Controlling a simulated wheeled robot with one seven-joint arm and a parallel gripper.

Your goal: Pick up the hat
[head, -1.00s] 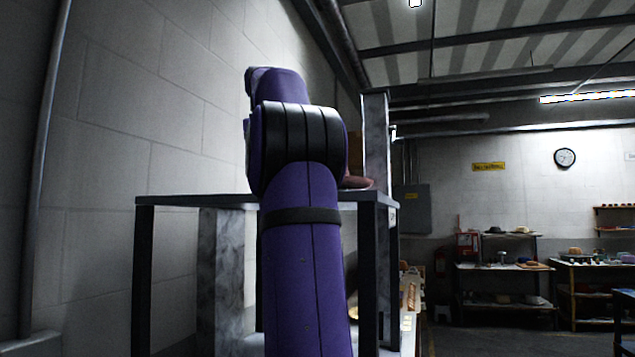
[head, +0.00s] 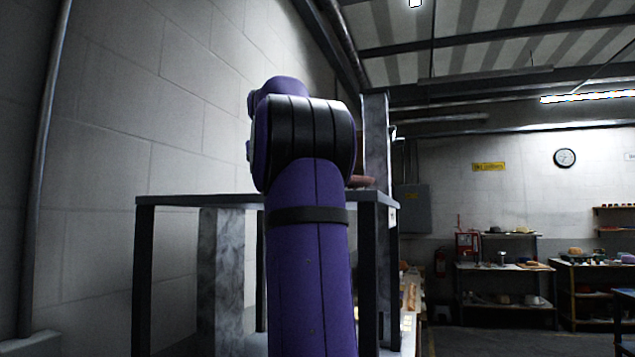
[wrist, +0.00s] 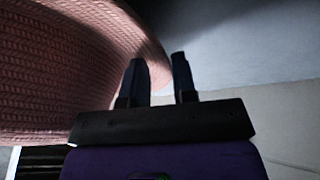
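The hat (wrist: 60,70) is pink and woven, and it fills the upper left of the wrist view, very close to the camera. In the head view only a small reddish part of the hat (head: 364,181) shows on the dark stand (head: 190,201), just right of my arm. My gripper (wrist: 160,60) has its two dark fingers apart. The hat's edge reaches behind the left finger and toward the gap; I cannot tell whether any of it lies between the fingers. My gripper is hidden behind my arm in the head view.
A marbled grey post (head: 376,135) rises behind the right end of the stand. A pale block wall (head: 130,130) runs close on the left. Shelves with hats and small items (head: 505,267) stand far off at the right, with open floor before them.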

